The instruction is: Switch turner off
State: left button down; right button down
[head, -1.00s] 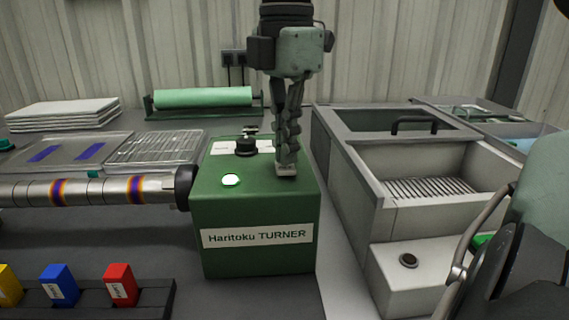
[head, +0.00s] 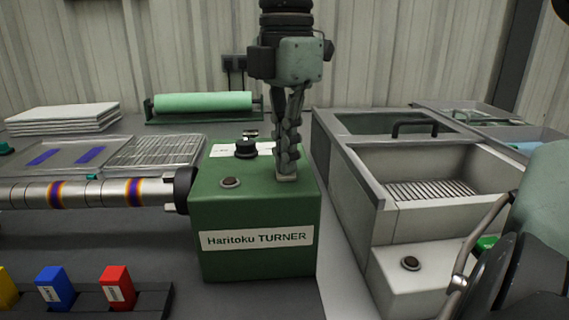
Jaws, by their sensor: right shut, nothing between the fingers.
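The turner (head: 256,262) is a green box labelled "Haritoku TURNER" in the middle of the bench. Its round lamp (head: 230,183) on the top is dark. A black knob (head: 246,148) stands behind the lamp, beside a white label. My right gripper (head: 287,176) points down with its fingers shut and empty, at the right part of the turner's top. The fingertips seem to touch the top there and hide whatever is under them. My left gripper does not show.
A metal shaft with coloured bands (head: 100,192) runs left from the turner. A grey basin (head: 375,205) stands close on the right. Red (head: 118,287) and blue (head: 55,286) blocks sit in a front rack. A green roller (head: 203,101) lies behind.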

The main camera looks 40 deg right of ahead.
jog(key=shift+r+p, duration=2.2)
jog(key=shift+r, duration=1.25)
